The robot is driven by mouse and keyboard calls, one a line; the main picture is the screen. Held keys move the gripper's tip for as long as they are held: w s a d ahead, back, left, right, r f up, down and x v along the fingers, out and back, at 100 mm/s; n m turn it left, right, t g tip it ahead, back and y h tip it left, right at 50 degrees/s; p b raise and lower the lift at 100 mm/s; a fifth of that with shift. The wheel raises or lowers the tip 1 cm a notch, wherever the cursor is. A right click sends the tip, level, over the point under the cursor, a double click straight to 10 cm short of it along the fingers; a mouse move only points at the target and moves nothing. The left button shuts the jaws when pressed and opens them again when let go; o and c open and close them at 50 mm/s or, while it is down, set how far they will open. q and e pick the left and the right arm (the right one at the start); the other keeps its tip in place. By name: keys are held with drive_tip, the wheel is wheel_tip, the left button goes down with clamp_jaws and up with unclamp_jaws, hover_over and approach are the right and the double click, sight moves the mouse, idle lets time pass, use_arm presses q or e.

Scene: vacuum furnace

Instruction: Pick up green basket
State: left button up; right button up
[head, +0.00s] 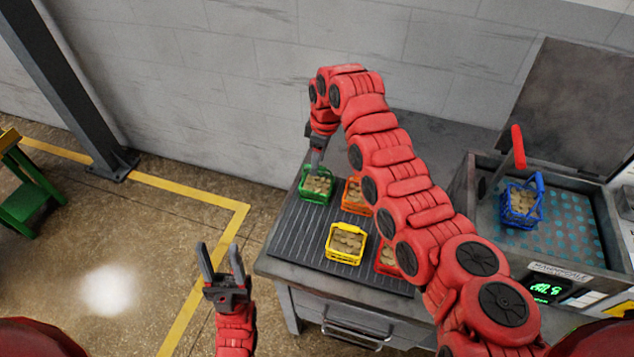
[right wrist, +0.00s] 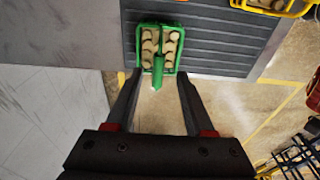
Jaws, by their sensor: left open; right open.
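The green basket (head: 316,185) holds several tan round pieces and stands at the far left end of the ribbed mat on the bench. In the right wrist view the green basket (right wrist: 158,50) lies ahead of the fingertips, with its green handle pointing toward the gap between them. My right gripper (head: 315,158) reaches over the bench and is at the basket in the head view; its fingers (right wrist: 158,82) are spread and hold nothing. Whether they touch the basket I cannot tell. My left gripper (head: 222,262) is open and empty, over the floor left of the bench.
An orange basket (head: 355,195), a yellow basket (head: 345,244) and a partly hidden red basket (head: 388,260) stand near the green one. A blue basket (head: 522,205) sits in the open furnace box (head: 590,245) at right. A wall (head: 250,90) stands behind the bench.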

sight(317, 179)
drive_tip(key=shift+w+a+f+p, duration=0.1)
drive_tip(key=shift+f+p, duration=0.25)
drive_tip(key=shift+f, duration=0.45)
drive_tip(key=shift+w+a+f+p, duration=0.1)
drive_tip(key=shift+f+p, duration=0.2)
drive_tip(key=shift+f, duration=0.5)
drive_tip(key=shift+d, duration=0.1)
clamp_jaws()
